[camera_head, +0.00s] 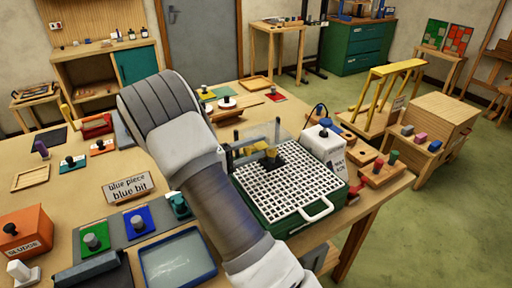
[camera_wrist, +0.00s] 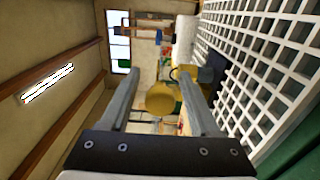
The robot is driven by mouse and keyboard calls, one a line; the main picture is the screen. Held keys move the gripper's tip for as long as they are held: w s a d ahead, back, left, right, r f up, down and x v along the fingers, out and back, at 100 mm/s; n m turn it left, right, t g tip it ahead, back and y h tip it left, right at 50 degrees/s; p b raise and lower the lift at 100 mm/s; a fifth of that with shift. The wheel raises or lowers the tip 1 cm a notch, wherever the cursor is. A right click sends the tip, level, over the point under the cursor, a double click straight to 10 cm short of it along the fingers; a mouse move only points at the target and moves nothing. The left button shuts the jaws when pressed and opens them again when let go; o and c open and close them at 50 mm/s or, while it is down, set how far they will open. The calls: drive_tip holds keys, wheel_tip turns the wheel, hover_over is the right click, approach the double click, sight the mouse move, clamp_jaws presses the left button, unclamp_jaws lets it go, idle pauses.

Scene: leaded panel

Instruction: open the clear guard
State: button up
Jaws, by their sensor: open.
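The clear guard (camera_head: 262,133) shows in the head view as a see-through panel standing at the back of a green grinder (camera_head: 262,210) with a white grid top (camera_head: 285,190). Yellow parts and a dark block sit just in front of it. In the wrist view my gripper (camera_wrist: 158,76) is open, with its two grey fingers apart. A round yellow knob (camera_wrist: 161,98) appears between the fingers; I cannot tell whether they touch it. The white grid (camera_wrist: 262,60) lies to the right.
A white box (camera_head: 323,148) with a blue top stands right of the grinder. The blue-rimmed tray (camera_head: 178,256) and a "blue piece blue bit" sign (camera_head: 128,188) lie left of my arm.

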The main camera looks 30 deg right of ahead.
clamp_jaws()
idle(0.3)
idle(1.1)
